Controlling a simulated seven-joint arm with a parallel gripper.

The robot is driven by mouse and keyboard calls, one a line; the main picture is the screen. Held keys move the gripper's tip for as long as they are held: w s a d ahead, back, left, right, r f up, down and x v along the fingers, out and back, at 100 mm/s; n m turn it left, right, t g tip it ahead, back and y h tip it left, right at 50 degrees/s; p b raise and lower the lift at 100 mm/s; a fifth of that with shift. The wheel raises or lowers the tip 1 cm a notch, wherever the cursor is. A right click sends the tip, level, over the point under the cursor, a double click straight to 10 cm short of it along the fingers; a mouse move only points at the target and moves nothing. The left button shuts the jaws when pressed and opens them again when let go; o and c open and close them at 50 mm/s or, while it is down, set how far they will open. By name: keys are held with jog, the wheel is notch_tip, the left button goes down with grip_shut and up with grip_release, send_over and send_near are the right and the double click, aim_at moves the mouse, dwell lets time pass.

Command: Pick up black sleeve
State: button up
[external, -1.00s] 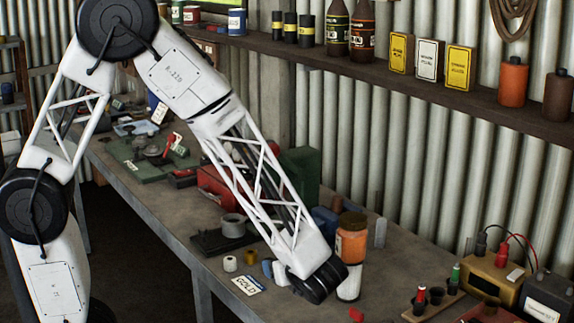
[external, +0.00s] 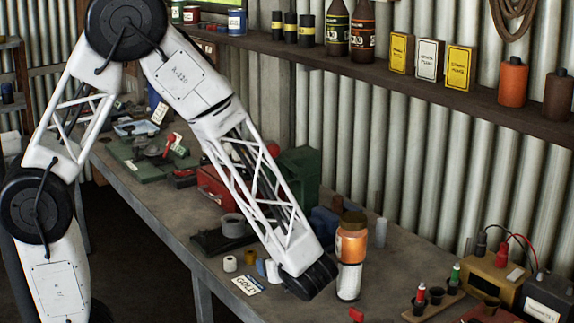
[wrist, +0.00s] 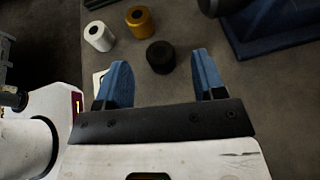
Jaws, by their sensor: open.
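The black sleeve (wrist: 161,57) is a short dark cylinder standing on the grey bench in the wrist view. It lies just ahead of and between the two blue fingertips, touching neither as far as I can see. My gripper (wrist: 161,68) is open and empty, with its fingers spread to either side of the sleeve's line. In the external view my gripper (external: 266,269) is low over the bench, with its blue fingers partly showing beside my dark wrist. I cannot make out the black sleeve there.
A white sleeve (wrist: 98,36) and a gold sleeve (wrist: 140,20) stand beyond the black one. A dark blue object (wrist: 268,38) is at the upper right. An orange jar (external: 351,243) stands right of my wrist.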

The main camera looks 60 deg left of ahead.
jog(key=shift+x, duration=1.15)
jog(key=c, duration=1)
